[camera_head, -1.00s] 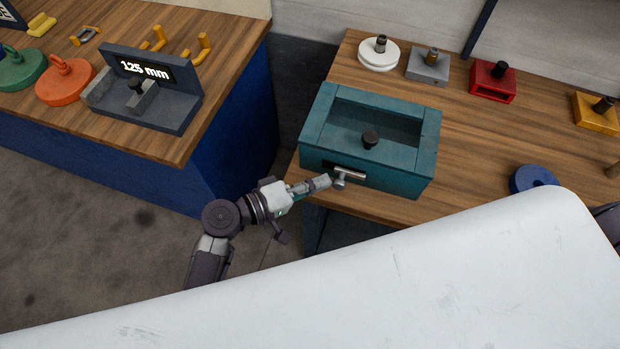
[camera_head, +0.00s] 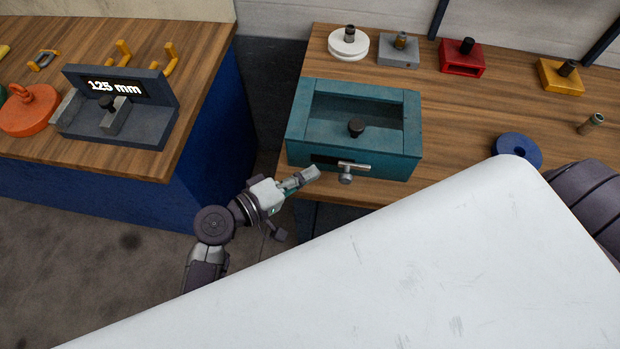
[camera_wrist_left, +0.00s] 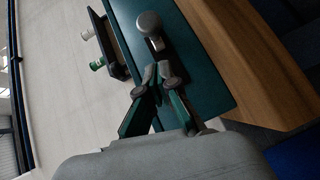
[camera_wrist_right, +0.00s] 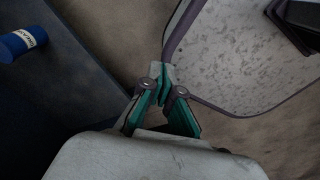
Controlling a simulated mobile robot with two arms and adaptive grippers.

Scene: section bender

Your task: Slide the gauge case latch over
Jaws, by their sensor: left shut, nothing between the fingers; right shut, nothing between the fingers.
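The teal gauge case (camera_head: 303,138) stands at the left front of the wooden bench, with a black knob (camera_head: 356,127) inside its recess. Its metal latch (camera_head: 352,166), a short bar with a round knob, is on the front face, with a dark slot exposed left of it. The latch knob also shows in the left wrist view (camera_wrist_left: 149,23). My left gripper (camera_head: 313,172) is shut and empty, just left of the latch knob with a small gap. My right gripper (camera_wrist_right: 163,76) is shut and empty, seen only in its wrist view, away from the case.
A second bench at left holds the 125 mm gauge (camera_head: 120,120). My white body covers the lower foreground.

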